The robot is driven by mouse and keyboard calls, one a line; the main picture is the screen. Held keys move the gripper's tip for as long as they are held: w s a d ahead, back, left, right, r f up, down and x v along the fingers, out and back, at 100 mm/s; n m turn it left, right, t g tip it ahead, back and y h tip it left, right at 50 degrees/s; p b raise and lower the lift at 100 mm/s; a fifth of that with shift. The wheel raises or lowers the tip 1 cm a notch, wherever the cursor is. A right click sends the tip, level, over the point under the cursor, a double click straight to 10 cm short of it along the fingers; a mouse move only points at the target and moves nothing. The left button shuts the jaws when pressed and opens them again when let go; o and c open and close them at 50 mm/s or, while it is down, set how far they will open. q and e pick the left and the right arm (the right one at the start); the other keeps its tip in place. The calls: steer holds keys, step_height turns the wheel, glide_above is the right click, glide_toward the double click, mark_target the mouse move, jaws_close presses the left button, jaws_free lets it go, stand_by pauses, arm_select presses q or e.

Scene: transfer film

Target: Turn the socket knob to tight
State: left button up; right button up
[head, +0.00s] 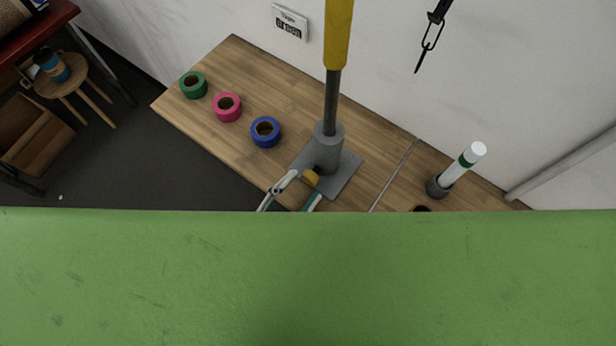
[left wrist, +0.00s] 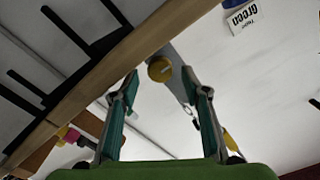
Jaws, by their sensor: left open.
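The socket (head: 328,150) is a grey cylinder on a flat plate (head: 345,172) on the wooden workbench. A grey pole with a yellow upper part (head: 338,35) stands upright in it. The yellow knob (head: 311,177) is low on the socket's near side; it also shows as a round disc in the left wrist view (left wrist: 160,69). My left gripper (head: 302,188) is open at the knob. In the left wrist view the teal-lined fingers (left wrist: 161,86) point towards the knob, one on each side, with gaps visible. Contact is not evident. My right gripper is not in view.
Green (head: 194,85), pink (head: 227,107) and blue (head: 265,132) tape rolls lie left on the workbench (head: 235,60). A white tube (head: 462,165) stands tilted in a dark holder at right. A stool (head: 70,75) stands far left.

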arm_select(q)
steer(key=v, duration=0.8)
